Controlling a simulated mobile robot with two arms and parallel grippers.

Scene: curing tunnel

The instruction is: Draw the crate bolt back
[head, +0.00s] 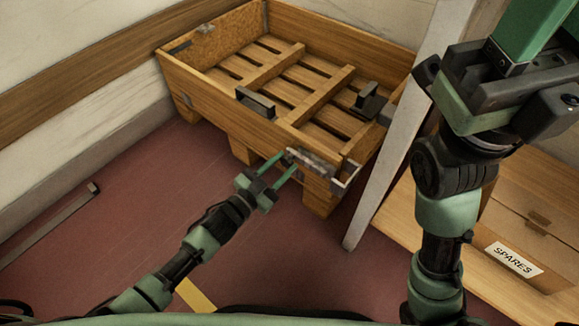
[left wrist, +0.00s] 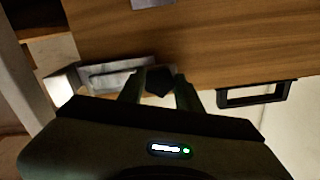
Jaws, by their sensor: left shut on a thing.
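The wooden crate (head: 258,128) stands by the back wall, slatted inside and open at the top. Its metal bolt (head: 318,164) sits on the near face, close to the right corner; it also shows in the left wrist view (left wrist: 115,76). A bright metal piece (head: 347,176) stands out at that corner. My left gripper (head: 290,161) reaches the bolt from the front left. In the left wrist view its fingers are shut on the dark bolt knob (left wrist: 159,80). The fingers partly hide the knob.
A black handle (head: 256,103) is on the crate's near face, left of the bolt. A pale post (head: 385,150) stands close to the crate's right. A wooden box labelled SPARES (head: 513,258) is at lower right. The red floor (head: 110,200) at left is mostly clear.

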